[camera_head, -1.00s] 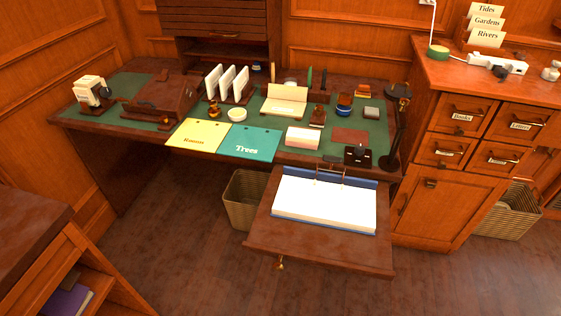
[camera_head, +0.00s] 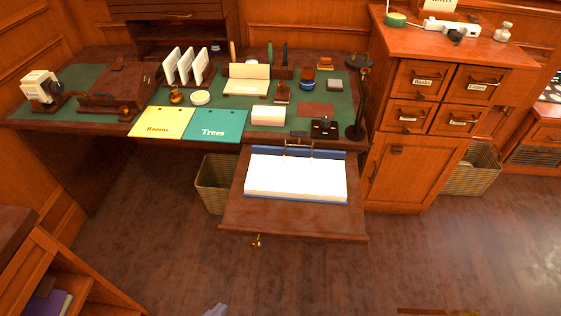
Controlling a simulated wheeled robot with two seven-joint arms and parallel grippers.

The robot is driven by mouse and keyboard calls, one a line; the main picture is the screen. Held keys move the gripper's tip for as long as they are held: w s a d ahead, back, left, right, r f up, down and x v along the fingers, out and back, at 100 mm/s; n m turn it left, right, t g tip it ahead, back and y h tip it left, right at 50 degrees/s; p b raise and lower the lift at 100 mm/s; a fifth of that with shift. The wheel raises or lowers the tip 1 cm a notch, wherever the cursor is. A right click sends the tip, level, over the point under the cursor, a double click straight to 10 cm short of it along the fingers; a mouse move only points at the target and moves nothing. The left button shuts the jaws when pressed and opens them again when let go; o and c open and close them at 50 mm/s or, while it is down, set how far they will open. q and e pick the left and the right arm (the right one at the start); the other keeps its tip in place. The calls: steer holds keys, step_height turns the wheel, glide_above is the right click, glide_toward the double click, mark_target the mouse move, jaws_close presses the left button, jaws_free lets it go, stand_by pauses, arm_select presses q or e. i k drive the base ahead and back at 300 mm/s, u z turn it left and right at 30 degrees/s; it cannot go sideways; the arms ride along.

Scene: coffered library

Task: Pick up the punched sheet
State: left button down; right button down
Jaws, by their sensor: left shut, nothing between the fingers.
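I cannot tell which paper is the punched sheet. White pages (camera_head: 295,177) lie in an open blue ring binder (camera_head: 243,190) on the pull-out board below the desk. A yellow sheet marked Rooms (camera_head: 160,121) and a teal sheet marked Trees (camera_head: 215,125) lie at the desk's front edge, each with small dark marks like holes near its top. A black hole-punch-like device (camera_head: 323,127) stands right of a small white paper stack (camera_head: 268,115). My left gripper (camera_head: 216,310) barely shows as a grey tip at the bottom edge, shut and far from the papers. My right gripper is out of view.
The pull-out board (camera_head: 290,222) juts from the desk, with a wicker basket (camera_head: 212,185) beside it. A drawer cabinet (camera_head: 400,170) stands right, a low shelf (camera_head: 75,285) at lower left. A black lamp (camera_head: 360,110) stands near the desk's right end. The floor in front is open.

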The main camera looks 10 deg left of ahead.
mark_target(220, 125)
steer(key=z, duration=0.5)
steer(key=k, duration=1.2)
steer(key=u, duration=0.45)
steer(key=i, duration=1.55)
steer(key=z, duration=0.4)
